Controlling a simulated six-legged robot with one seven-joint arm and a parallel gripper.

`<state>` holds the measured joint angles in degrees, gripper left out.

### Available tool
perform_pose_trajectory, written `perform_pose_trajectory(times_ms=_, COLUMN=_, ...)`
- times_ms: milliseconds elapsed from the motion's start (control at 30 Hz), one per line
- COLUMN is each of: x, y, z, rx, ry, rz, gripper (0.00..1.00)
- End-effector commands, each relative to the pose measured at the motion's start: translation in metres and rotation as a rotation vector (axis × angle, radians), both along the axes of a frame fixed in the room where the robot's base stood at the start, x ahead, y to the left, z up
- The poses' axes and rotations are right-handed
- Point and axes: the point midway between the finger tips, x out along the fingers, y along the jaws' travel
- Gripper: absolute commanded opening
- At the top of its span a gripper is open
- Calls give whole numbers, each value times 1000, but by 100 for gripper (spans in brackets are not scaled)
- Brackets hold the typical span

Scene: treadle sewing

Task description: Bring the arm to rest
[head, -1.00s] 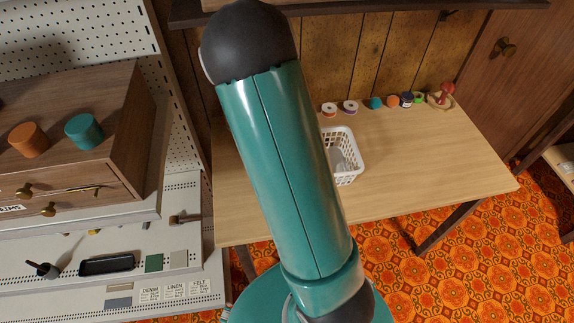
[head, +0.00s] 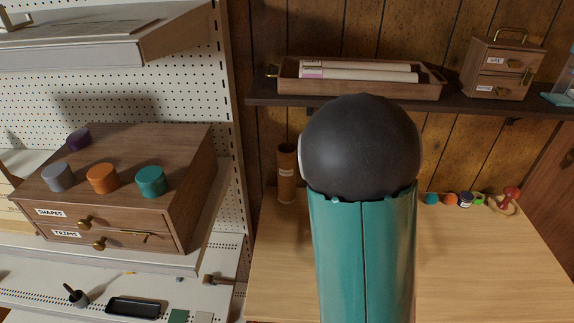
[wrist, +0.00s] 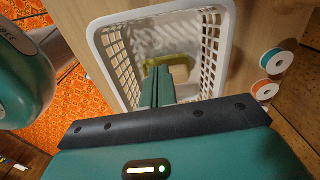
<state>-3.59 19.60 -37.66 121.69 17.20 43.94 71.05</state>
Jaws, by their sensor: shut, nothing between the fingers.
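My arm (head: 362,230), a teal link with a dark round joint on top, stands upright in the middle of the head view. It hides much of the tabletop and the basket there. My gripper (wrist: 160,82) shows in the wrist view with its fingers together and nothing between them. It points toward the white plastic basket (wrist: 100,62), and the fingertips appear over its opening. A yellow-green thing (wrist: 180,62) lies in the basket beyond the fingertips. I cannot tell how far the fingertips are from it.
The wooden table (head: 480,265) holds several spools at its back and a red mushroom-shaped thing (head: 511,193). A dark shelf (head: 455,103) with a wooden tray (head: 290,85) runs above. At left, a wooden drawer box (head: 110,215) carries several coloured cylinders. Two spools (wrist: 276,62) sit beside the basket.

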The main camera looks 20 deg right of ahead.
Motion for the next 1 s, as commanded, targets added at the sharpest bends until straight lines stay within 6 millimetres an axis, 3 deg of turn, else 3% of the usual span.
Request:
perform_pose_trajectory(times_ms=167, x=0, y=3, z=3, rx=4, ry=-8, rz=18, gripper=0)
perform_pose_trajectory(times_ms=333, x=2, y=32, z=28, rx=35, ry=-65, rz=200, gripper=0)
perform_pose_trajectory(times_ms=667, x=-16, y=122, z=114, rx=10, ry=-252, rz=871, gripper=0)
perform_pose_trajectory(times_ms=1000, x=-71, y=192, z=185, rx=-238, ry=-358, rz=1563, gripper=0)
